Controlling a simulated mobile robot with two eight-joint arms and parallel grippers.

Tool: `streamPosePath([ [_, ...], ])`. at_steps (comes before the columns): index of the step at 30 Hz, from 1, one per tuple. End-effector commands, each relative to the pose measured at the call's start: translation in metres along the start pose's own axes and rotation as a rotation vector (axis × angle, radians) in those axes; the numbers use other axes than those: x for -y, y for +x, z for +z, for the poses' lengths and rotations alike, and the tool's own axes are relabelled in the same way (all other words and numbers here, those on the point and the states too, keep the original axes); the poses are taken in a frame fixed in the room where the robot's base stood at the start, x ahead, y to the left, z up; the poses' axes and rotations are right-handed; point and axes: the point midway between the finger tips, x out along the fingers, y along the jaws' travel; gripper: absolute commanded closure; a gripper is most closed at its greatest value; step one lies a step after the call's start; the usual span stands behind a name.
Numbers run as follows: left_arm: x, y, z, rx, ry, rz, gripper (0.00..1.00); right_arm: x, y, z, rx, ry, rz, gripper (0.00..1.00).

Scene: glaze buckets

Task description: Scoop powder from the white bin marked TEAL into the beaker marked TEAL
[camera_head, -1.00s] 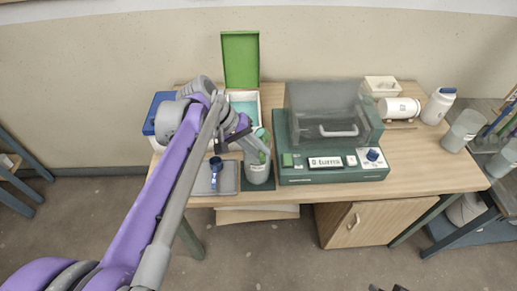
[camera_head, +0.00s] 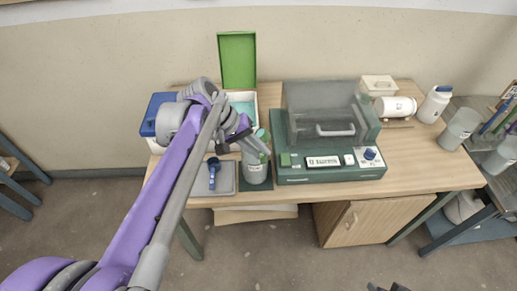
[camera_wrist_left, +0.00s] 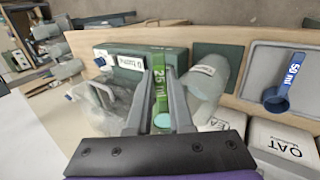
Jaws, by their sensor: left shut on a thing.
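The white bin (camera_head: 234,122) stands at the table's back left, its green lid (camera_head: 237,60) raised and teal powder inside. My left gripper (camera_head: 262,146) is shut on a green scoop (camera_wrist_left: 159,80) marked 25 ml. In the head view the gripper is just above and behind the clear beaker (camera_head: 256,174). The beaker (camera_wrist_left: 208,76) is beside the fingers in the wrist view, its label too small to read. A teal disc shows beside the scoop handle there; I cannot tell whether it is powder in the scoop's bowl.
A blue 50 ml scoop (camera_head: 214,168) lies on a grey tray (camera_head: 227,184) left of the beaker. A green balance with a clear cover (camera_head: 325,105) stands to the right. A blue-lidded bin (camera_head: 156,115) is at the left. The table's front right is clear.

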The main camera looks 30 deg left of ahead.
Motion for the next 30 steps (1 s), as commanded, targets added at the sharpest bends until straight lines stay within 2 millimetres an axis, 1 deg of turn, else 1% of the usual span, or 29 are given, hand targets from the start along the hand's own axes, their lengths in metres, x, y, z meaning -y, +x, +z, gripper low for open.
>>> streamPosePath([
  [4, 0.002, 0.000, 0.000, 0.000, -0.002, 0.023, 1.00, 0.000, 0.002, 0.001, 0.001, 0.000, 0.000, 0.55],
  [12, 0.005, -0.002, 0.000, -0.001, -0.005, 0.188, 1.00, 0.000, 0.011, 0.008, 0.005, 0.000, 0.000, 0.55],
  [18, 0.006, -0.004, 0.000, 0.001, -0.004, 0.277, 1.00, 0.000, 0.016, 0.012, 0.008, 0.000, 0.000, 0.55],
  [30, 0.005, -0.006, 0.000, 0.001, -0.002, 0.301, 1.00, 0.000, 0.017, 0.013, 0.008, 0.000, 0.000, 0.55],
])
